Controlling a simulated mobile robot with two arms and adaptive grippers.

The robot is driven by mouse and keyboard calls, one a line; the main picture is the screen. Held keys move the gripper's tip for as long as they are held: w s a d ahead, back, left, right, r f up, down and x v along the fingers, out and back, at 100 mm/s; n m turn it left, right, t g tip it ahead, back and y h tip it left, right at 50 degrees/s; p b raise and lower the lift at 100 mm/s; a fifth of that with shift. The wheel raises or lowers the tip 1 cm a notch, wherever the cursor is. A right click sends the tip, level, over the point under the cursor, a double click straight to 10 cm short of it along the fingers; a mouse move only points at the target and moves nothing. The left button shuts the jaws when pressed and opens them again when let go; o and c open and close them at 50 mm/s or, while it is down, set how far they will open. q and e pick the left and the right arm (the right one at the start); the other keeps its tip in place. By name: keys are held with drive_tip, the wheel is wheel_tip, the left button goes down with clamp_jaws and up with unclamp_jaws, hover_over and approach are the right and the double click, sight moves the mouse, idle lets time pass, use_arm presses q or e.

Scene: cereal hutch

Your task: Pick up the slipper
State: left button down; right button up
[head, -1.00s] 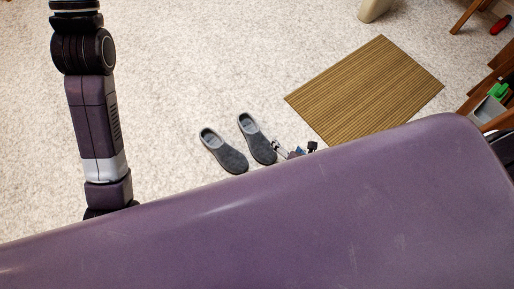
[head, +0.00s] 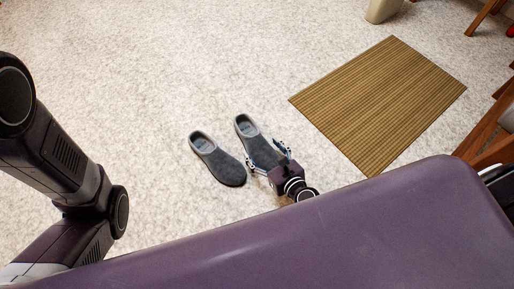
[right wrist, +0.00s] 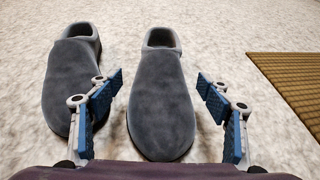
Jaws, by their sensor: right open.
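Two dark grey slippers lie side by side on the carpet: a left slipper (head: 217,160) and a right slipper (head: 257,143). My right gripper (head: 268,157) is open at the toe of the right slipper. In the right wrist view, that slipper (right wrist: 161,100) lies between the spread blue-padded fingers (right wrist: 160,88), with a gap to the right finger. The left slipper (right wrist: 70,85) is outside the fingers, and the left finger overlaps its edge in the picture. My left arm shows at the left of the head view, but its gripper is out of view.
A brown striped mat (head: 380,100) lies on the floor right of the slippers. Wooden furniture (head: 490,130) stands at the right edge. A cream object (head: 383,10) stands at the top. The carpet around the slippers is clear.

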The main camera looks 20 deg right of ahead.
sight(255, 140)
drive_tip(key=b+x, duration=0.3)
drive_tip(key=x, duration=0.2)
drive_tip(key=shift+w+r, duration=0.15)
drive_tip(key=shift+w, duration=0.35)
drive_tip(key=shift+c, duration=0.3)
drive_tip(key=c, duration=1.3)
